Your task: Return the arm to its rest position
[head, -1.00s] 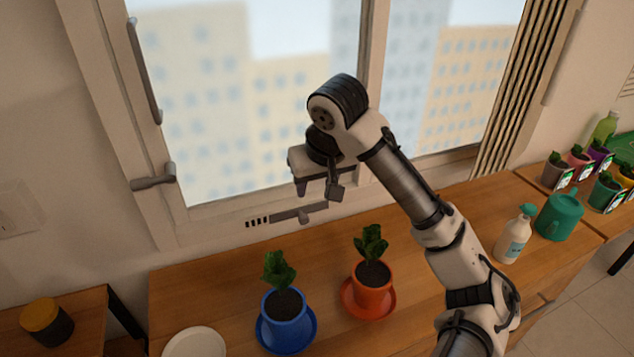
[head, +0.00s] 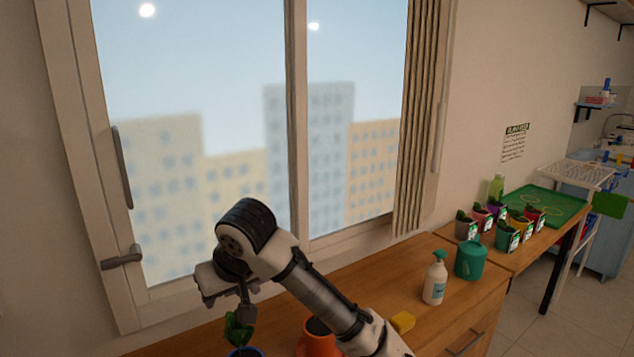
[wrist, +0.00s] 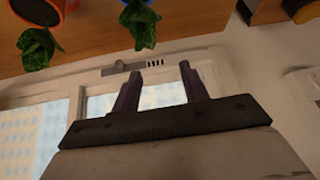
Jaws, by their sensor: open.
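My gripper (head: 228,304) is open and empty in the head view, with its fingers pointing down in front of the window. The wrist view shows its two dark fingers (wrist: 162,70) apart with nothing between them. My arm reaches up from the lower right and bends over at the top. The gripper is near the green leaves (head: 238,328) of the plant in the blue pot (head: 245,352); I cannot tell the exact gap. The orange pot (head: 318,338) stands right of it, partly hidden by my arm.
Several small potted plants (head: 507,237) and a green tray (head: 546,206) stand farther right. The window (head: 200,100) is behind the gripper.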

